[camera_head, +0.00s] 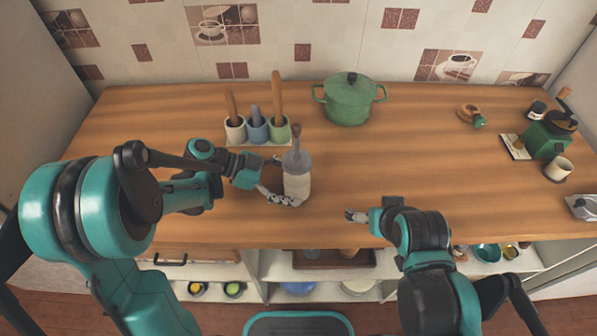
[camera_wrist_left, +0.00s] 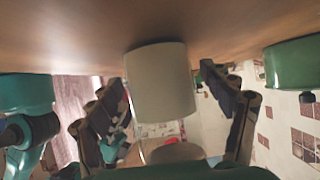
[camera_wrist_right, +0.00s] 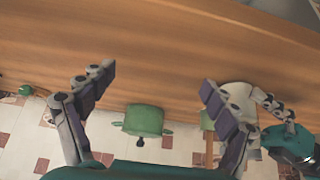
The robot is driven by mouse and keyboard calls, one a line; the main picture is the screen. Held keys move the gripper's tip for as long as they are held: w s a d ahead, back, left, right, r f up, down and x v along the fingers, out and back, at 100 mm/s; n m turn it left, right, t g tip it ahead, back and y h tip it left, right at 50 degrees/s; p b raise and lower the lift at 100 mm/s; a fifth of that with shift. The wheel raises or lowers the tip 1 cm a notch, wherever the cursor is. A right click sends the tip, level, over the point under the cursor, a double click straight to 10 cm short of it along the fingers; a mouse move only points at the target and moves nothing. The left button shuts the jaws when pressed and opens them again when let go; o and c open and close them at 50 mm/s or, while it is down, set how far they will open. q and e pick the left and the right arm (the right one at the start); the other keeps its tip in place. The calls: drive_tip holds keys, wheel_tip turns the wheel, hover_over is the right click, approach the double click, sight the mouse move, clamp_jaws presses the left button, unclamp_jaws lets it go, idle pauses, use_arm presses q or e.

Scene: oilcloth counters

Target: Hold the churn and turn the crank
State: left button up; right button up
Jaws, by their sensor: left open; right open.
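The churn (camera_head: 297,186) is a pale cylinder with a grey top and a brown upright handle, standing on the wooden counter left of centre. Its pale body also shows in the left wrist view (camera_wrist_left: 160,85), between the fingers. My left gripper (camera_head: 278,182) is open, with its fingers on either side of the churn body; I cannot tell whether they touch it. The crank (camera_head: 296,138) appears to be the brown-tipped part on top; its details are too small to tell. My right gripper (camera_head: 356,215) is open and empty near the counter's front edge, right of the churn.
Three utensil cups on a tray (camera_head: 258,143) stand behind the churn to the left. A green lidded pot (camera_head: 349,101) is at the back middle. A green grinder (camera_head: 546,139) and a white cup (camera_head: 559,168) are at the far right. The counter's right middle is clear.

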use_arm(q)
drive_tip(key=shift+d, duration=0.1)
drive_tip(key=c, duration=0.7)
use_arm(e)
drive_tip(key=shift+w+r, duration=0.1)
drive_tip(key=shift+r, duration=0.05)
drive_tip(key=c, duration=0.8)
drive_tip(key=w+a+r+n+g, duration=0.1)
drive_tip(key=w+a+r, duration=0.1)
drive_tip(key=w+r, duration=0.1)
drive_tip(key=w+a+r+n+g, duration=0.1)
drive_tip(key=w+a+r, duration=0.1)
drive_tip(key=r, duration=0.3)
drive_tip(key=w+a+r+g, duration=0.1)
drive_tip(key=w+a+r, duration=0.1)
drive_tip(key=w+r, duration=0.2)
drive_tip(key=shift+a+r+n+y, duration=0.3)
drive_tip(key=shift+a+r+n, duration=0.1)
drive_tip(key=shift+r, duration=0.1)
drive_tip(key=c, duration=0.4)
drive_tip(key=shift+o, duration=0.2)
wheel_tip(320, 180, up, 9)
drive_tip(key=n+g, duration=0.3)
drive_tip(key=g, duration=0.1)
hover_over(297, 125)
drive_tip(key=shift+f, duration=0.5)
wheel_tip(297, 125, down, 9)
drive_tip(key=shift+f, duration=0.1)
